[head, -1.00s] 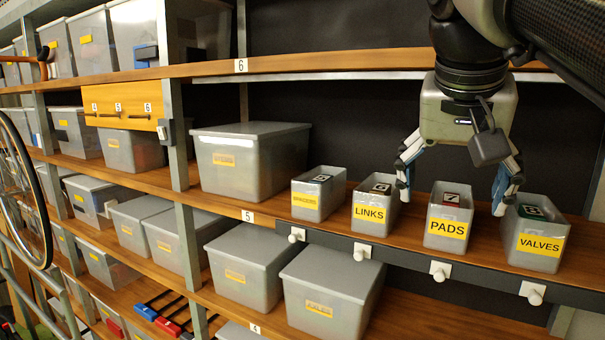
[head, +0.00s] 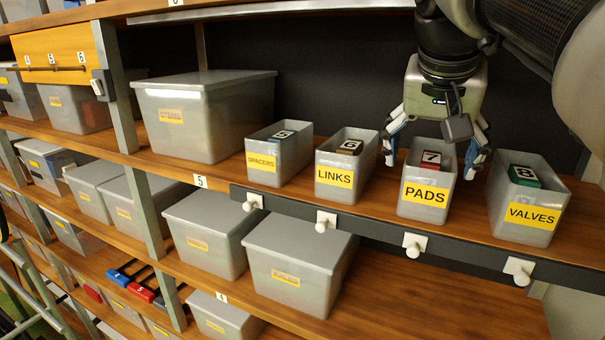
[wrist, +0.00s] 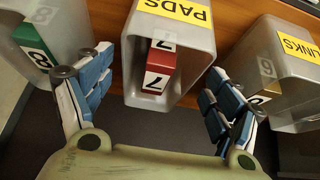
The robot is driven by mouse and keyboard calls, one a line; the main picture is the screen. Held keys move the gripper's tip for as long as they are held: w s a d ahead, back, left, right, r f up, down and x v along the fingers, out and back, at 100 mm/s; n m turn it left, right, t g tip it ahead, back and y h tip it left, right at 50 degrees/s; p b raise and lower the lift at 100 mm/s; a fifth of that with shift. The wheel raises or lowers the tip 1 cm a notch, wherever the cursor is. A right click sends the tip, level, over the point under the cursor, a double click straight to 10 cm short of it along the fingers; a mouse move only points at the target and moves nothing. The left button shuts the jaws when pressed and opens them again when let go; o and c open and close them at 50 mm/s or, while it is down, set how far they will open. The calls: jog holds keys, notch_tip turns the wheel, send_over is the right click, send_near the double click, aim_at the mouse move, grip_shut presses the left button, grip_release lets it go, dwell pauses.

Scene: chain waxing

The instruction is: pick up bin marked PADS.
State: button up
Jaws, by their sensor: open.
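The PADS bin (head: 425,198) is a grey open bin with a yellow label, standing on the shelf between the LINKS and VALVES bins. A red block marked 7 (head: 429,160) lies inside it. My gripper (head: 432,158) is open, its blue-padded fingers pointing down at the back of the PADS bin, one to each side in the head view. In the wrist view the PADS bin (wrist: 187,32) lies ahead between the spread fingers (wrist: 155,105), and the gripper holds nothing. Whether a finger touches the bin I cannot tell.
The LINKS bin (head: 340,182) stands to the left and the VALVES bin (head: 530,214) to the right, with narrow gaps. The SPACERS bin (head: 265,168) is further left. White knobs (head: 415,246) line the dark rail at the shelf's front edge.

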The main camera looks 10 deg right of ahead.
aim_at(431, 162)
jog(key=x, duration=0.4)
jog(key=shift+w+d+f, duration=0.1)
jog(key=shift+d+f, duration=0.15)
jog(key=shift+f, duration=0.25)
dwell(0.3)
jog(key=shift+c, duration=0.5)
jog(key=c, duration=1)
jog(key=shift+c, duration=0.3)
jog(key=shift+r, duration=0.15)
